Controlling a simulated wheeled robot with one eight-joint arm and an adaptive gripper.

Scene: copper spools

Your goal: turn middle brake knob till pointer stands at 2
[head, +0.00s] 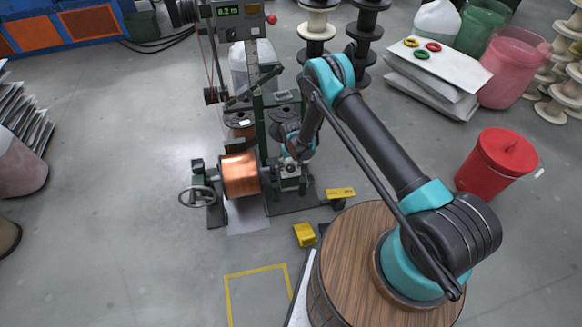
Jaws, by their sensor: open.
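My arm reaches from the lower right to the dark green winding machine (262,150) at the centre of the head view. My gripper (289,172) is at its end, low by the machine's post, just right of a copper-wound spool (240,175). It is open, though its fingers are very small in this view. I cannot make out the middle brake knob, its pointer or its scale; the gripper and machine parts crowd that spot. I cannot tell whether the gripper touches anything there.
A handwheel (197,197) is left of the spool. A display box (238,14) tops the machine. A yellow block (305,235) lies on the floor in front. A red bin (495,162) and sacks (432,78) stand right. The floor at left is mostly clear.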

